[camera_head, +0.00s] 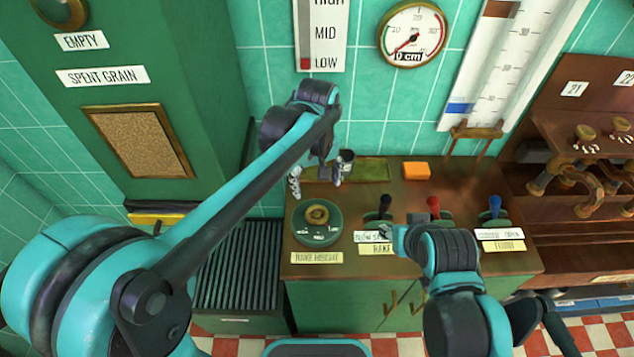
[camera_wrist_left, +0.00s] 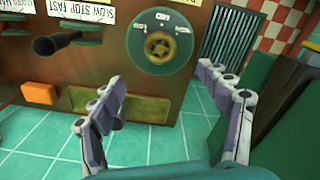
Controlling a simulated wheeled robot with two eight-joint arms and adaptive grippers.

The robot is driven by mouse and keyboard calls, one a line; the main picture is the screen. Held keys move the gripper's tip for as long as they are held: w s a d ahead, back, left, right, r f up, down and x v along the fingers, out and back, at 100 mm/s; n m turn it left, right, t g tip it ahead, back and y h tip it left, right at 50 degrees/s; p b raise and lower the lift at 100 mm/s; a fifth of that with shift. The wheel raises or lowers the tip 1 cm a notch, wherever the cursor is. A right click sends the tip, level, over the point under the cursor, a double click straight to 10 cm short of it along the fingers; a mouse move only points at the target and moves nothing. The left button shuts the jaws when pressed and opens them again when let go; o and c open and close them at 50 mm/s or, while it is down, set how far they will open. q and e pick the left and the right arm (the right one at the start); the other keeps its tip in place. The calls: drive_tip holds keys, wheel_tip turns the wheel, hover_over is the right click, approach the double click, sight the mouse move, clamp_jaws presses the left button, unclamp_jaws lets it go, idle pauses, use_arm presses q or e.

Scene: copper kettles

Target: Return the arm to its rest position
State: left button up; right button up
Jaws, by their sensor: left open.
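My left arm reaches in from the left across the head view. My left gripper (camera_head: 317,182) hangs over the back left part of the wooden console (camera_head: 465,180), near the round green rake-height dial (camera_head: 318,236). In the left wrist view my left gripper (camera_wrist_left: 163,85) has its two fingers spread wide with nothing between them. The dial (camera_wrist_left: 160,48) shows beyond the fingertips. My right arm comes up from the bottom right over the console's front; I cannot make out its gripper fingers.
The console bears a black lever (camera_head: 384,203), a red lever (camera_head: 433,206), a blue lever (camera_head: 494,206), an orange block (camera_head: 416,170) and an olive tray (camera_head: 372,169). A green column (camera_head: 180,60) stands at left. A wooden rack with pipes (camera_head: 585,150) stands at right.

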use_arm(q)
drive_tip(key=s+a+m+t, duration=0.2)
drive_tip(key=s+a, duration=0.4)
drive_tip(key=a, duration=0.3)
drive_tip(key=s+a+f+m+t+b, duration=0.1)
drive_tip(key=s+a+m+t, duration=0.1)
drive_tip(key=s+a+t, duration=0.3)
drive_tip(key=s+a, duration=0.1)
drive_tip(key=a, duration=0.3)
drive_tip(key=shift+s+f, duration=0.2)
drive_tip(key=shift+s, duration=0.05)
